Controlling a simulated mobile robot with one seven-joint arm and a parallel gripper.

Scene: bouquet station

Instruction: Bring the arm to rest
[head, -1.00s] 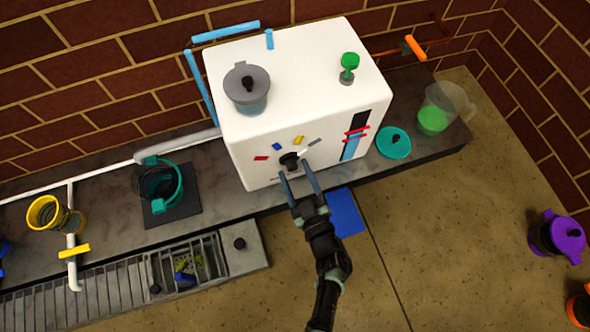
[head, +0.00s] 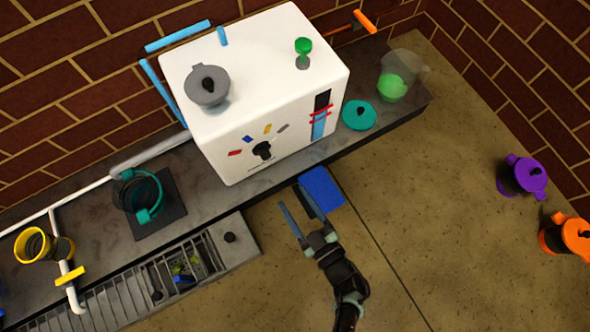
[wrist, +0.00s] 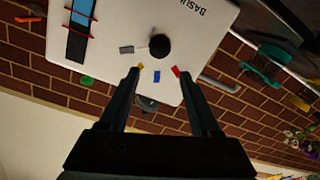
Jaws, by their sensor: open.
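My gripper (head: 299,213) is open and empty in the head view. It hangs in front of the white box machine (head: 222,152), clear of it, beside a blue pad (head: 321,189). In the wrist view the two dark fingers of my gripper (wrist: 166,75) are apart, with nothing between them. The machine's front face (wrist: 205,45) shows beyond them, upside down. The black knob (head: 262,150) on that face is free of the fingers; it also shows in the wrist view (wrist: 160,46). Colored marks surround the knob.
A dark counter (head: 190,215) runs along the brick wall. A teal lid (head: 359,115) and a clear jug with green contents (head: 394,84) stand right of the machine. A purple pot (head: 522,176) and an orange pot (head: 566,236) stand far right. The floor at lower right is open.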

